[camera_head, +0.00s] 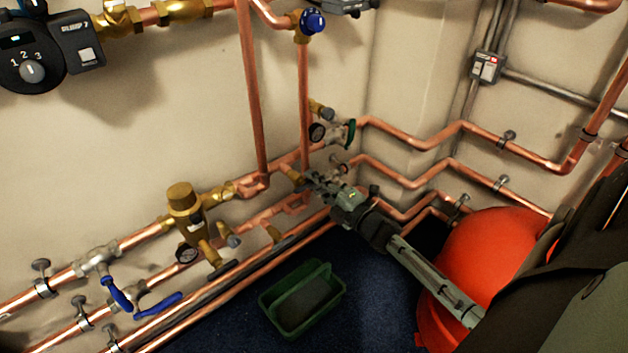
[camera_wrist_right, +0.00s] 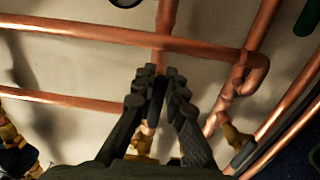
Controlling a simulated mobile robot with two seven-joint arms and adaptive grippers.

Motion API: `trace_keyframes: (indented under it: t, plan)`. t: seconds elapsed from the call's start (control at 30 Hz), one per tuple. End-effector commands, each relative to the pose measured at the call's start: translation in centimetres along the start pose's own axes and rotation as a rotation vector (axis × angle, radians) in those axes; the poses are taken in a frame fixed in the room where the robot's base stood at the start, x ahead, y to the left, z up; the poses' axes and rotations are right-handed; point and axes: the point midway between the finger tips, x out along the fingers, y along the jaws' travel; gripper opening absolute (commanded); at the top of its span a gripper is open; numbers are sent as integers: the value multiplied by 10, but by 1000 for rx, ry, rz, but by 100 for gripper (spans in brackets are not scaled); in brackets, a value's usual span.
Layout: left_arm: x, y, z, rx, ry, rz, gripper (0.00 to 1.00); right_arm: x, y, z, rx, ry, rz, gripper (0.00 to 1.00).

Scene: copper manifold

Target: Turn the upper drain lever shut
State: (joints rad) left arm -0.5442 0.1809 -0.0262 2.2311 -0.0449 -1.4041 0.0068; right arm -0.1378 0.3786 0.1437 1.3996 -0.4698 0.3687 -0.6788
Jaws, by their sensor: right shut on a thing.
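My right gripper (camera_head: 318,183) reaches in from the lower right to the copper pipes by the wall corner. In the right wrist view its two dark fingers (camera_wrist_right: 158,82) are closed on a narrow dark lever, the upper drain lever (camera_wrist_right: 157,100). Brass (camera_wrist_right: 146,132) shows just below the lever, between the fingers. In the head view the gripper covers the lever, and a brass fitting (camera_head: 292,174) shows beside the fingertips. How far the lever is turned cannot be told. My left gripper is not in view.
Copper pipes run close around the gripper. A green-handled valve (camera_head: 350,132) and a gauge (camera_head: 317,132) sit just above it. A brass valve (camera_head: 185,202) and blue levers (camera_head: 118,295) are to the left. A green tray (camera_head: 331,291) and an orange-red rounded object (camera_head: 475,250) are below.

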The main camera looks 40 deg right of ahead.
Motion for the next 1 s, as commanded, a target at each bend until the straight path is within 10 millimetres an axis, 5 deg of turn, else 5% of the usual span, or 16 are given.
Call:
trace_keyframes:
  t: [0.27,0.3,0.43,0.77,1.0]
  plan:
    - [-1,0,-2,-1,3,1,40,-1,-3,0,5,-2,-5,0]
    - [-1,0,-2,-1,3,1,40,-1,-3,0,4,-2,-5,16]
    - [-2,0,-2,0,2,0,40,-1,-3,0,3,-1,-4,32]
    - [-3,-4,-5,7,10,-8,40,-3,-2,0,1,-1,-3,32]
    - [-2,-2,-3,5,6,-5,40,-39,-3,0,3,-1,-5,32]
